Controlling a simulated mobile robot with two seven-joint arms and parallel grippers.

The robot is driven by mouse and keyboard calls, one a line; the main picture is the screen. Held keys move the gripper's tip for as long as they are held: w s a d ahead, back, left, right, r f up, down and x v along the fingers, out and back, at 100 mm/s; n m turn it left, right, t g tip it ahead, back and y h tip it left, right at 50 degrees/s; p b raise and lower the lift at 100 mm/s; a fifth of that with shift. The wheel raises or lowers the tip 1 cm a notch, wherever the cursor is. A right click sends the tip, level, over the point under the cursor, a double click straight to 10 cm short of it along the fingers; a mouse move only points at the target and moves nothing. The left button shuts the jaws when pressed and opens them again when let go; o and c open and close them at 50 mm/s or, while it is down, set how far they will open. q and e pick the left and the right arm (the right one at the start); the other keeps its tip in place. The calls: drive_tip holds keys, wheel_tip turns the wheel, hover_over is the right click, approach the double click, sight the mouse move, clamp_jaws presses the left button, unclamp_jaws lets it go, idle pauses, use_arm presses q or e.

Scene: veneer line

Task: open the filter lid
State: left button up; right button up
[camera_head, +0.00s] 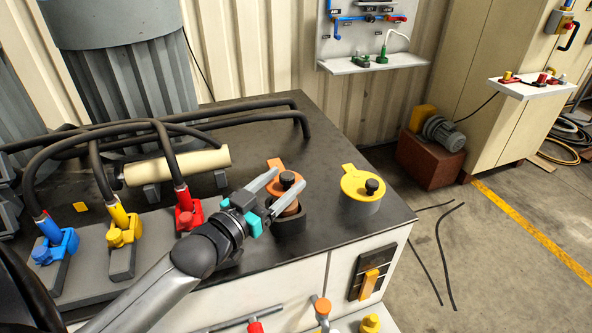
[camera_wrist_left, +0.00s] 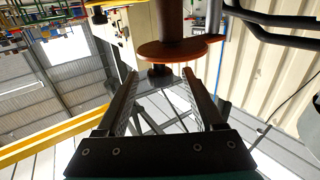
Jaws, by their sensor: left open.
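An orange round lid (camera_head: 283,187) with a black knob (camera_head: 287,178) sits above a dark ring-shaped base on the bench; a brownish body shows between them. A yellow round lid (camera_head: 356,184) with a black knob stands to its right on a grey cup. I cannot tell from the pictures which is the filter lid. My left gripper (camera_head: 289,178) is open, its fingers on either side of the orange lid's knob. The left wrist view shows the orange lid (camera_wrist_left: 160,50) inverted, its knob (camera_wrist_left: 159,72) between the open fingertips. Contact is unclear. My right gripper is not in view.
Blue (camera_head: 56,244), yellow (camera_head: 123,229) and red (camera_head: 187,213) hose couplings stand left of my left gripper. A cream roller (camera_head: 178,165) and black hoses lie behind. The dark bench top (camera_head: 335,228) is clear between the two lids. A switch panel (camera_head: 371,275) is on the bench front.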

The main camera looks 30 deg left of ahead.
sight(292, 174)
use_arm(q)
drive_tip(key=shift+w+d, duration=0.15)
drive_tip(key=shift+w, duration=1.1)
drive_tip(key=shift+w+d, duration=0.15)
drive_tip(key=shift+w, duration=1.05)
clamp_jaws()
